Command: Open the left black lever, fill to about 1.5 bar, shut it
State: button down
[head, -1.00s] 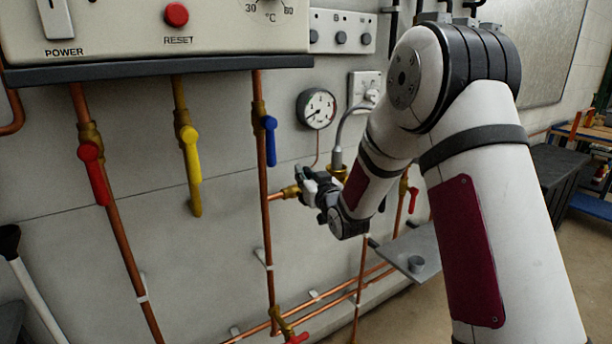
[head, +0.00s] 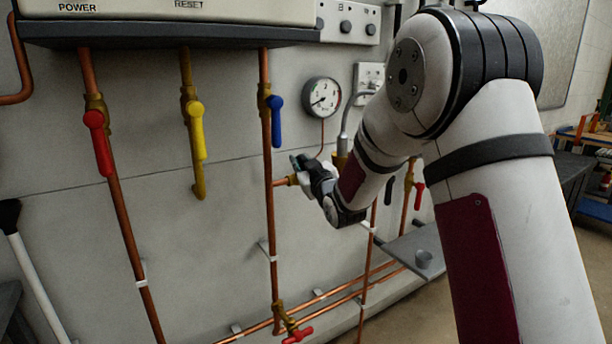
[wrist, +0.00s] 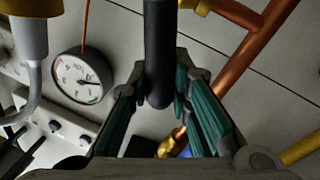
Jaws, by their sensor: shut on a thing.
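My gripper (head: 304,168) is at the brass fitting (head: 285,181) on the copper branch, below the round pressure gauge (head: 322,95). In the wrist view a black lever (wrist: 158,50) stands between the teal pads of my gripper (wrist: 160,95), which is shut on it. In the head view my gripper hides this lever. The gauge also shows in the wrist view (wrist: 83,76), upside down; its needle is too small to read exactly. A second black lever (head: 389,190) hangs further right, beside my arm.
Red (head: 98,143), yellow (head: 197,130) and blue (head: 276,120) levers hang under the boiler (head: 170,30). A red-handled valve (head: 297,335) sits low on the pipes.

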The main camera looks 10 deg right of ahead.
jog(key=a+f+n+b, duration=0.1)
jog(key=n+b, duration=0.1)
jog(key=b, duration=0.1)
jog(key=a+n+b, duration=0.1)
jog(key=n+b, duration=0.1)
jog(key=b, duration=0.2)
jog(key=s+a+f+n+y+b, duration=0.1)
jog(key=n+b, duration=0.1)
jog(key=b, duration=0.1)
jog(key=shift+a+f+n+t+b, duration=0.1)
jog(key=shift+f+n+t+b, duration=0.25)
jog(key=shift+n+t, duration=0.05)
jog(key=c, duration=1.4)
grip_release()
jog(key=shift+c, duration=0.2)
jog(key=v, duration=1.2)
